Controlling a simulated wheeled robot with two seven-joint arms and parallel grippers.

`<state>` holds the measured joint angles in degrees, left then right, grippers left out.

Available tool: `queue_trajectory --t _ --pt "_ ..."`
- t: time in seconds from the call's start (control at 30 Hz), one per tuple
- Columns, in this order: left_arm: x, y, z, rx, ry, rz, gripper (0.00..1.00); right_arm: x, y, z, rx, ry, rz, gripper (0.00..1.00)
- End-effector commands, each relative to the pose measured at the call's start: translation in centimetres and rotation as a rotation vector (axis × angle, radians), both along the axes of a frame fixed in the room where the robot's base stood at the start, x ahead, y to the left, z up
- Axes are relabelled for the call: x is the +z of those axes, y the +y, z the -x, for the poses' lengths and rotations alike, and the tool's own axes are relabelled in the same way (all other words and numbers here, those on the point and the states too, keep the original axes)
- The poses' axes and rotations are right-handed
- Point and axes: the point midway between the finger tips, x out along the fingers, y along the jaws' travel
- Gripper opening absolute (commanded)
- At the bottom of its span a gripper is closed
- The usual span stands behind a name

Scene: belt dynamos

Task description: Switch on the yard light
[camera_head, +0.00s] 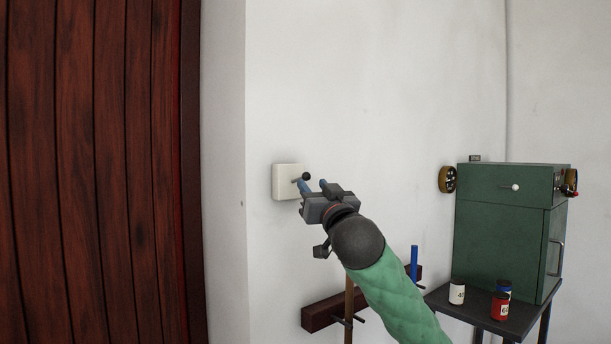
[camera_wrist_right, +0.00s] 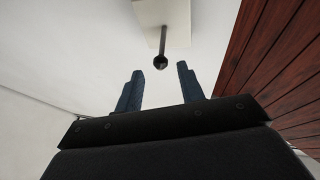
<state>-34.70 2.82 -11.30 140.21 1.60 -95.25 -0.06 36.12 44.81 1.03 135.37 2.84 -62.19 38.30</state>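A cream switch box (camera_head: 285,183) is fixed to the white wall right of the wooden door. A short lever with a round black knob (camera_head: 306,176) sticks out of it. My right gripper (camera_head: 313,185) is close to the knob, with its blue fingers apart and nothing held. In the right wrist view the switch box (camera_wrist_right: 166,14) is at the top, and the knob (camera_wrist_right: 160,62) hangs at the level of the fingertips (camera_wrist_right: 160,68), across the gap between them. I cannot tell whether a finger touches it. My left gripper is not in view.
A dark red plank door (camera_head: 90,170) fills the left side. A brown rail with pegs (camera_head: 325,312) is on the wall below the switch. At right a green cabinet (camera_head: 500,235) stands on a dark table (camera_head: 470,309) with a white jar (camera_head: 457,292) and a red jar (camera_head: 500,308).

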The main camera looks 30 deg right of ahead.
Motion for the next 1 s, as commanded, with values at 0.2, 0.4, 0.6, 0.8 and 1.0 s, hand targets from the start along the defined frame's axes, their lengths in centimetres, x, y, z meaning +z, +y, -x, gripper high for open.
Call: queue_trajectory --t 0.2,0.4,0.6,0.8,1.0 --pt "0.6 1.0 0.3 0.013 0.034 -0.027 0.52 1.6 -0.7 -3.2 -0.003 0.002 0.002 0.39" --pt "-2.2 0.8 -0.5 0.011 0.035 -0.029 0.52 2.0 -1.0 -4.6 -0.002 0.001 0.001 0.39" --pt "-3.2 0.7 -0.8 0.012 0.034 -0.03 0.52 2.1 -1.0 -5.1 -0.001 0.001 0.002 0.39" --pt "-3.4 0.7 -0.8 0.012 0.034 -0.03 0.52 2.1 -1.0 -5.2 -0.001 0.001 0.002 0.39" --pt "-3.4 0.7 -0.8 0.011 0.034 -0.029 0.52 2.2 -1.1 -5.2 -0.001 0.001 0.002 0.11"
